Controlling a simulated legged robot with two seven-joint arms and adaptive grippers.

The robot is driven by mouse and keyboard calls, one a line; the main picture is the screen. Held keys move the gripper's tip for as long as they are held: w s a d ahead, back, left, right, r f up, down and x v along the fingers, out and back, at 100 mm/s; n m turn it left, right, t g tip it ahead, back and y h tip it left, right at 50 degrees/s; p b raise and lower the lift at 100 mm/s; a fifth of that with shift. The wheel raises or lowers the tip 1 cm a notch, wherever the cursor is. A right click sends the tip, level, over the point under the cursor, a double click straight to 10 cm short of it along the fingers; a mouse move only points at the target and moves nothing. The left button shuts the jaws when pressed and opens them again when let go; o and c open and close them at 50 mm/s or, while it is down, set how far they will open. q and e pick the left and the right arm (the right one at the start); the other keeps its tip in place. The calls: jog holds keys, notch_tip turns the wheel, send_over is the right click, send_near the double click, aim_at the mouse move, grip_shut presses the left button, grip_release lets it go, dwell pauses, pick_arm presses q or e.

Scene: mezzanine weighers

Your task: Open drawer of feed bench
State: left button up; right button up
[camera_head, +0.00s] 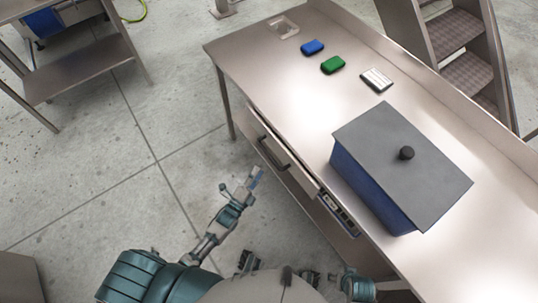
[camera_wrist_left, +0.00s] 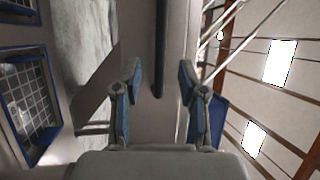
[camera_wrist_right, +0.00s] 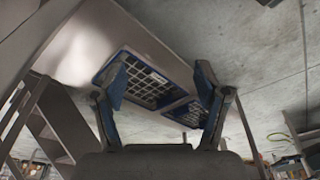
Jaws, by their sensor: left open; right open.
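The feed bench (camera_head: 345,110) is a long steel table running diagonally on the right of the head view. Its pale drawer front (camera_head: 262,133) faces my left side and looks flush with the bench. A dark bar handle (camera_head: 274,154) is on it. In the left wrist view the handle (camera_wrist_left: 159,50) stands as a dark upright bar ahead, between the lines of the fingers. My left gripper (camera_head: 255,177) is open and empty, just short of the handle, apart from it. My right gripper (camera_wrist_right: 162,82) is open and empty in its wrist view, low by the bench.
A blue box with a grey lid (camera_head: 400,160) stands on the bench, with blue (camera_head: 312,47) and green (camera_head: 332,65) blocks and a small pale device (camera_head: 376,80) behind. A control panel (camera_head: 337,212) sits right of the drawer.

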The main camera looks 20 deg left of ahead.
aim_at(268, 156)
pick_arm(q)
jog(key=x, duration=0.8)
jog(key=shift+b, duration=0.4)
jog(key=shift+w+d, duration=0.1)
jog(key=shift+w, duration=0.2)
pick_arm(e)
jog(key=v, duration=0.3)
jog(key=shift+s, duration=0.1)
pick_arm(q)
grip_shut()
